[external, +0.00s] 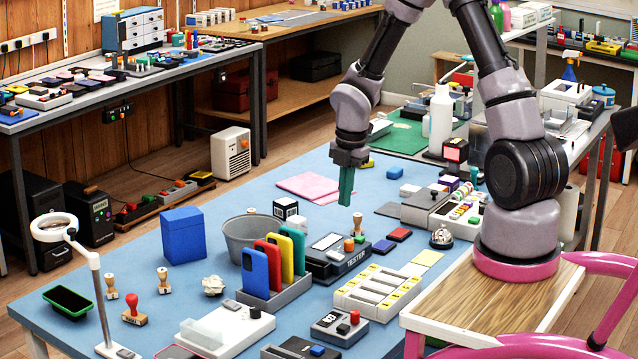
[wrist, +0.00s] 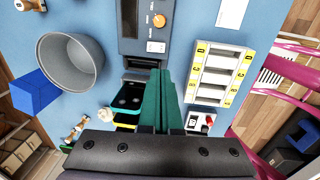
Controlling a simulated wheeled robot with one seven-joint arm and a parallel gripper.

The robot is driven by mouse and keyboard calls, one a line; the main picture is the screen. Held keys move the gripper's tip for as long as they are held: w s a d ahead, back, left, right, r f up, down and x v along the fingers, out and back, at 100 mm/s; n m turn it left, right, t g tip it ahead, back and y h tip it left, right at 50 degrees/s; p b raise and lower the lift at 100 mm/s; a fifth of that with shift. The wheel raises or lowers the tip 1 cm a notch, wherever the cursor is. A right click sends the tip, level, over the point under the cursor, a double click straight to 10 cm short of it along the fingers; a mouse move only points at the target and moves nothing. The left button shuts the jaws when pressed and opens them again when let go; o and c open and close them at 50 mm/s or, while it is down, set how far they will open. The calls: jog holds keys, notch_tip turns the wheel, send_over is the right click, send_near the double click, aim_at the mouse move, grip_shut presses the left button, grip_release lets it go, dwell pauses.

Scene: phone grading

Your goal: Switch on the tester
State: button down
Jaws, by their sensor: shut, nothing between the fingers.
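The tester (external: 322,262) is a dark grey box on the blue table, with a light screen, an orange knob (external: 349,244) and a TESTER label on its front. In the wrist view the tester (wrist: 129,45) is at the top centre, with its orange knob (wrist: 159,20) on the right side. My gripper (external: 346,198) has teal fingers pointing down, pressed together and empty. It hangs in the air above the table, clear of the tester. In the wrist view my gripper (wrist: 160,75) covers part of the area below the tester.
A rack of colored phones (external: 254,272) stands just left of the tester, with a grey bin (external: 240,238) behind it. A white tray with yellow labels (external: 378,290) lies to the right. A wooden stamp (external: 357,224) stands close behind the tester. Pink sheets (external: 308,186) lie farther back.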

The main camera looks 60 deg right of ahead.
aim_at(330, 252)
jog(key=shift+s+r, duration=0.1)
jog(key=shift+r, duration=0.5)
jog(key=shift+w+r+t, duration=0.1)
jog(key=shift+w+t, duration=0.2)
jog(key=shift+w, duration=0.5)
jog(key=f, duration=0.4)
jog(key=w+f, duration=0.1)
jog(key=f, duration=0.4)
jog(key=w+f, duration=0.1)
jog(key=f, duration=0.4)
